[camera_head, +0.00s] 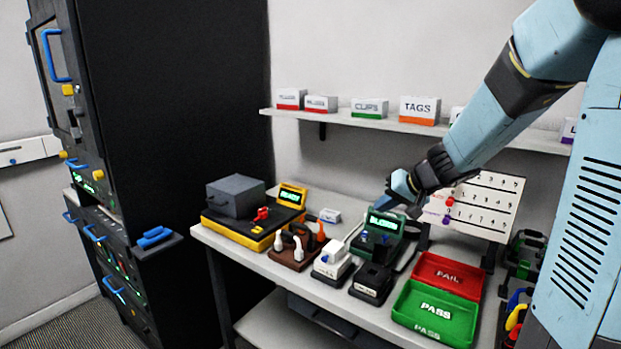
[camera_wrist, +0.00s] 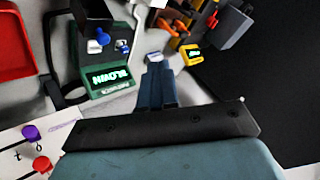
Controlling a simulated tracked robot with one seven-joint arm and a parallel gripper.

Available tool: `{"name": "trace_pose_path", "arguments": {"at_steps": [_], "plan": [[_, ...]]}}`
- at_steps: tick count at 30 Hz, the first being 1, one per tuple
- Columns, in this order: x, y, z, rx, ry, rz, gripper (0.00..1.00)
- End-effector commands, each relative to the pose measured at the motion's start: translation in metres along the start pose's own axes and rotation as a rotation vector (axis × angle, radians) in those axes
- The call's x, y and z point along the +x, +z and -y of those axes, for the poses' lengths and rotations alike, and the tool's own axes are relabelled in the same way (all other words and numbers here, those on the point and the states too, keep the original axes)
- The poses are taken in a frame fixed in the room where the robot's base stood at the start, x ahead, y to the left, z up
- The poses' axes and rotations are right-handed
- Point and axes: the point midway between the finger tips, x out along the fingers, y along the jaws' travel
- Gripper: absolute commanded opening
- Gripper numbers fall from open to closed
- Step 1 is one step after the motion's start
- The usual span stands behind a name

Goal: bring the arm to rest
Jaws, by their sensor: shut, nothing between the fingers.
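My light blue arm reaches in from the upper right in the head view. My gripper (camera_head: 386,204) hangs over the back of the workbench, just above and behind the green tester (camera_head: 396,222). In the wrist view my gripper (camera_wrist: 157,75) has its two fingers together, with nothing between them. The wrist view also shows the green tester (camera_wrist: 108,88), its lit display reading "BLOWN", to the left of the fingers. I cannot tell how much clearance there is between the fingers and the tester.
The workbench (camera_head: 236,243) holds a yellow-black device (camera_head: 246,237), a brown stand (camera_head: 291,257), a red FAIL tray (camera_head: 447,275) and a green PASS tray (camera_head: 405,300). A white numbered board (camera_head: 490,212) stands close right of my gripper. A shelf (camera_head: 345,119) with labelled boxes runs behind; a dark cabinet (camera_head: 180,110) stands left.

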Motion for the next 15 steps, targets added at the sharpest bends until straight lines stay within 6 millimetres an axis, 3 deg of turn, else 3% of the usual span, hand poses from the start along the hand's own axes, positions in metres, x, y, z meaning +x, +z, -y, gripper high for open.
{"name": "trace_pose_path", "arguments": {"at_steps": [6,15], "plan": [[-0.052,0.038,0.034,-0.07,0.013,0.064,0.0],[-0.116,0.095,0.053,-0.149,0.123,0.133,0.0]]}}
